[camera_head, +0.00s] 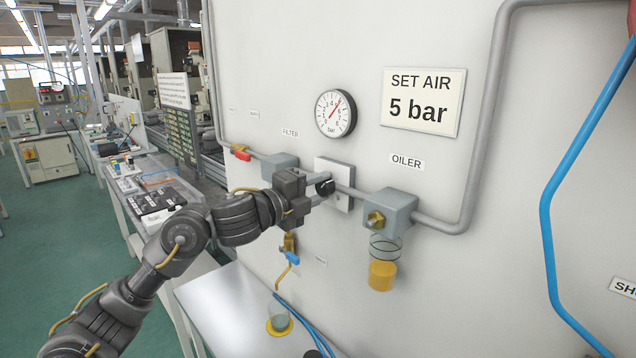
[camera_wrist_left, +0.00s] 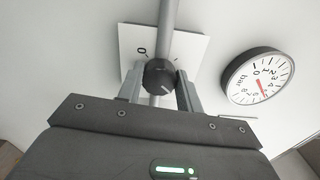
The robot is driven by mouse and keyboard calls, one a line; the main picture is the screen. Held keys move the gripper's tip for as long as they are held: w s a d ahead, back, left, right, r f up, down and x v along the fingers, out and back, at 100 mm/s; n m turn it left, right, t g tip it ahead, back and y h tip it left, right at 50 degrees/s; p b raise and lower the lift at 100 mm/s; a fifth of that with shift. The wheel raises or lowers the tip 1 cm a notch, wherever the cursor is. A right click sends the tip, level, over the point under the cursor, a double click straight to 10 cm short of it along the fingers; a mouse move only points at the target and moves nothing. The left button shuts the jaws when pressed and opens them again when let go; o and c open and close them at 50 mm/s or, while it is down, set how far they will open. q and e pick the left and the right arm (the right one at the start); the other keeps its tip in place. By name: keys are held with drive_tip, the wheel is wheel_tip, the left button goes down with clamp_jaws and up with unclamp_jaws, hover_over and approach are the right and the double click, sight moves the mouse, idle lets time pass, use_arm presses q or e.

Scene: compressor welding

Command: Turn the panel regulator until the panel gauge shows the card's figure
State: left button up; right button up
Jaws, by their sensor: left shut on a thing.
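The panel regulator's black knob (camera_head: 325,187) sits on a white plate (camera_head: 345,171) on the wall. My left gripper (camera_head: 317,189) is shut on the knob. In the left wrist view my left gripper (camera_wrist_left: 158,88) has one finger on each side of the knob (camera_wrist_left: 159,75), which has a pale pointer mark. The round panel gauge (camera_head: 335,113) is above the plate; it also shows in the left wrist view (camera_wrist_left: 257,76). Its red needle points up and right in the head view, around 5, but the small digits leave the exact reading unclear. The card (camera_head: 424,85) reads "SET AIR 5 bar". My right gripper is out of view.
A grey pipe (camera_head: 445,226) runs through the filter block (camera_head: 281,163) and oiler block (camera_head: 391,208). A red-handled valve (camera_head: 241,154) is left of the filter. A blue hose (camera_head: 545,220) hangs at right. A pale bench (camera_head: 225,305) stands below.

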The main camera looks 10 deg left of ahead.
use_arm(q)
drive_tip(key=shift+n, duration=0.6)
drive_tip(key=o, duration=1)
drive_tip(key=shift+s, duration=0.1)
drive_tip(key=b+v, duration=0.1)
drive_tip(key=v, duration=0.9)
drive_tip(key=shift+s+a+f, duration=0.1)
drive_tip(key=shift+s+a, duration=0.1)
drive_tip(key=shift+a, duration=0.05)
